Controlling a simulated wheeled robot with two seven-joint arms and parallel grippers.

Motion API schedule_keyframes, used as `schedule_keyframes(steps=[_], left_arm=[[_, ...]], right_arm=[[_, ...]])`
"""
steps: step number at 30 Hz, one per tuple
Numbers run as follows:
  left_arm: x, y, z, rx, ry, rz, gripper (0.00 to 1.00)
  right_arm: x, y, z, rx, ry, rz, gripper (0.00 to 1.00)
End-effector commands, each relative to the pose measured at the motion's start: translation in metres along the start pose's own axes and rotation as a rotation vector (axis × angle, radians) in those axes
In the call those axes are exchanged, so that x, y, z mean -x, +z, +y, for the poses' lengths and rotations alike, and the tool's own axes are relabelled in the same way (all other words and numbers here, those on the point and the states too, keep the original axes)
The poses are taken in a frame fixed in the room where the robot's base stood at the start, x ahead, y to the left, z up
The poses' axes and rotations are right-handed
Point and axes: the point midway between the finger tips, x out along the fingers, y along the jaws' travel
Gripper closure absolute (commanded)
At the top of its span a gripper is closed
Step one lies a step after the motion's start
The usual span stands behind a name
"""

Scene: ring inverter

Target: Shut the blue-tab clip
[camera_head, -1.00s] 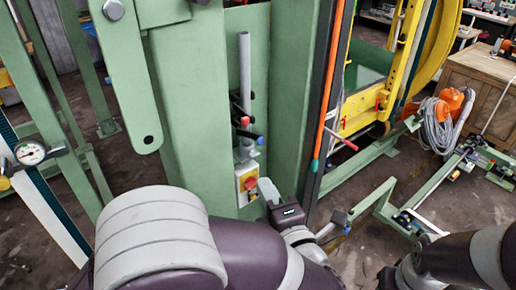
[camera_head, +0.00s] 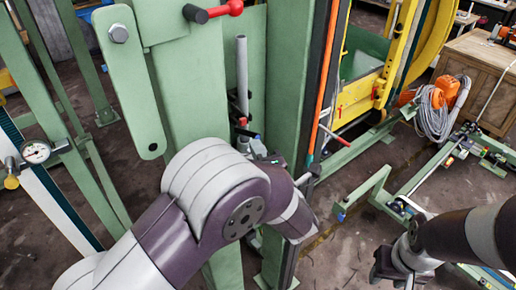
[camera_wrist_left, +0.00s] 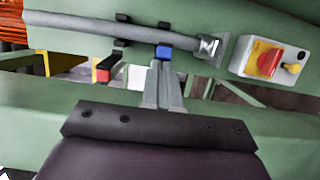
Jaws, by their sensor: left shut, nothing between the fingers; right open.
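A grey hose (camera_wrist_left: 110,30) runs along the green beam in the left wrist view and shows upright on the green post in the head view (camera_head: 242,75). The blue-tab clip (camera_wrist_left: 163,52) is by the hose, its tab at the hose's lower edge. My left gripper (camera_wrist_left: 162,68) is shut and empty, its tips right at the blue tab; whether they touch is unclear. A red-tab clip (camera_wrist_left: 103,74) sticks out from the hose to the left. In the head view my left arm hides its gripper. My right gripper (camera_head: 390,268) is open, low at the right.
A box with a red switch (camera_wrist_left: 268,60) is beside the hose's end fitting. A lever with a red ball (camera_head: 235,8) is on top of the green frame. An orange hose (camera_head: 323,80) runs down the post's right side. Bare floor (camera_head: 335,255) lies between my arms.

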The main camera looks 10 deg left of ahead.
Motion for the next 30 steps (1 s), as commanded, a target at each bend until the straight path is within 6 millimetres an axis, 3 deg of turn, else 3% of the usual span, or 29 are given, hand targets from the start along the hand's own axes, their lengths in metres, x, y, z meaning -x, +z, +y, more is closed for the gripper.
schedule_keyframes(steps=[23, 30], left_arm=[[-0.003, 0.011, -0.002, 0.000, 0.000, 0.112, 1.00], [-0.005, 0.019, -0.005, 0.003, 0.001, 0.192, 1.00]], right_arm=[[-0.021, 0.002, 0.000, 0.000, 0.000, 0.000, 0.57], [-0.037, 0.004, 0.000, 0.000, 0.000, 0.000, 0.57]])
